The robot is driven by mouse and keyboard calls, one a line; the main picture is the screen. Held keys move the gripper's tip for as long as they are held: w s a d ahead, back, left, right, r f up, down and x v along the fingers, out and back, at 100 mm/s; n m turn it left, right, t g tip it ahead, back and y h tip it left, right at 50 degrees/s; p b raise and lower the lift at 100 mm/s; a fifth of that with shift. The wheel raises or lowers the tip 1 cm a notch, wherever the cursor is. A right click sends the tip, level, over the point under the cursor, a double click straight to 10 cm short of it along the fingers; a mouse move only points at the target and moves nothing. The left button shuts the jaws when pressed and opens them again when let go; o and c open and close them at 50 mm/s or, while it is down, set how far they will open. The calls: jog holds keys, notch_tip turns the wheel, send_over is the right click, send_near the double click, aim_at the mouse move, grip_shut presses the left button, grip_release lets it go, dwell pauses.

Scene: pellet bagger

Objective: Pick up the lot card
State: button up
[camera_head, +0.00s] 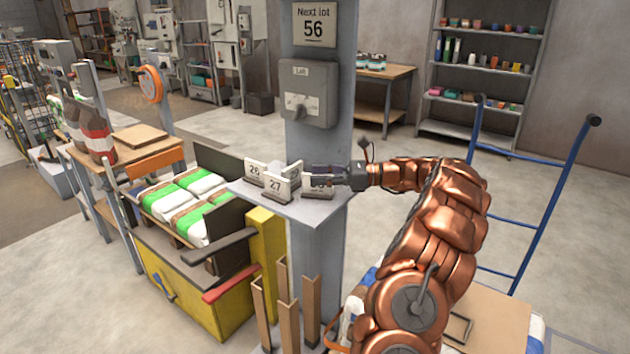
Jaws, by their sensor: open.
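Several small white numbered cards stand in dark holders on a small grey shelf (300,210) fixed to a grey post. The front card (275,187) reads 27, and a card to its left (254,170) seems to read 29. Another card (295,171) is partly covered behind the 27 card. A further card (318,185) at the right is mostly hidden by my gripper (314,172), so its number cannot be read. My gripper reaches in from the right, level with the card tops, with its jaws open. Whether it touches a card cannot be told.
A sign (313,24) reading "Next lot 56" and a grey box (308,92) are on the post above the shelf. A yellow machine (180,290) with bags stands left. Wooden posts (288,320) rise below the shelf. A blue hand truck (530,230) stands right.

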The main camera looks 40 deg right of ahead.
aim_at(313, 193)
jog(key=d, duration=0.2)
jog(key=d+m+t, duration=0.1)
jog(key=d, duration=0.1)
jog(key=d+m+t+h, duration=0.1)
jog(key=d, duration=0.2)
jog(key=shift+s+f, duration=0.1)
jog(key=shift+f, duration=0.15)
jog(key=shift+a+f+b, duration=0.35)
jog(key=shift+f+b, duration=0.15)
jog(key=shift+f, duration=0.2)
jog(key=shift+f+b, duration=0.3)
jog(key=shift+b, duration=0.1)
jog(key=shift+d+f+b, duration=0.1)
jog(key=shift+f+b, duration=0.35)
jog(key=shift+f, duration=0.05)
jog(key=shift+x, duration=1.15)
jog(key=shift+f+p+x, duration=0.15)
jog(key=shift+x, duration=1.25)
jog(key=shift+f+p+x, duration=0.15)
jog(key=shift+f+x, duration=0.05)
jog(key=shift+x, duration=1.2)
jog(key=shift+d, duration=0.15)
grip_shut()
